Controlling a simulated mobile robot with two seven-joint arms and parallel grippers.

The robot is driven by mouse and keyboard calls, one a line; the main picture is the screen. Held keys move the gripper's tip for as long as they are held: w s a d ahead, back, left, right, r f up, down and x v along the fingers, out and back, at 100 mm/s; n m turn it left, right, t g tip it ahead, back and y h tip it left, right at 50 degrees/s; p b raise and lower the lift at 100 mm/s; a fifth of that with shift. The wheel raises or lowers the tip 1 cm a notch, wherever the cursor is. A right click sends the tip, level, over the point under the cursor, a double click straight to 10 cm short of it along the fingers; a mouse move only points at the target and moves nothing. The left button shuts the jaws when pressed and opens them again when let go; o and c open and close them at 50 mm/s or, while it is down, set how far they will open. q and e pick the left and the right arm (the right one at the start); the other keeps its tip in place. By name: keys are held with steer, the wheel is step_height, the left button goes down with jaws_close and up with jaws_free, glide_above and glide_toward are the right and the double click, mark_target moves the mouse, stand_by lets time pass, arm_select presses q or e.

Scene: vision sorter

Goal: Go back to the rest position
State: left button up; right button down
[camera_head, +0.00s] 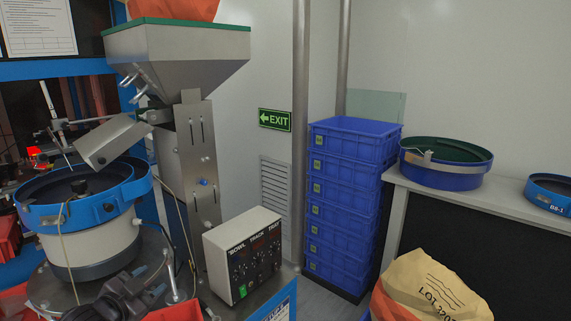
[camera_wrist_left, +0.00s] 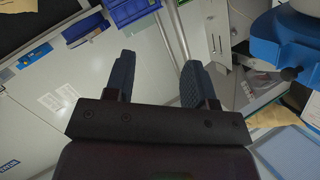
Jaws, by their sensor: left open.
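My left gripper (camera_head: 122,298) shows dark and partly cut off at the bottom left of the head view, in front of the bowl feeder's base. In the left wrist view my left gripper (camera_wrist_left: 157,78) has its two dark fingers spread apart, with nothing between them. My right gripper is in neither view.
A blue-rimmed bowl feeder (camera_head: 85,208) stands at the left below a steel hopper (camera_head: 180,65). A control box (camera_head: 243,255) stands to their right. Stacked blue crates (camera_head: 345,190) stand by the wall. A paper sack (camera_head: 428,290) and a counter (camera_head: 480,205) are at the right.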

arm_select(q)
steer(key=s+d+f+n+g+y, duration=0.1)
steer(key=s+f+n, duration=0.3)
steer(key=s+f, duration=0.7)
steer(key=s+d+f+n+g+y, duration=0.2)
steer(key=s+f+n+y, duration=0.1)
steer(key=s+f, duration=0.8)
steer(key=s+n, duration=0.1)
steer(key=s, duration=0.4)
steer(key=shift+f+n+b, duration=0.3)
steer(key=shift+f+b, duration=0.05)
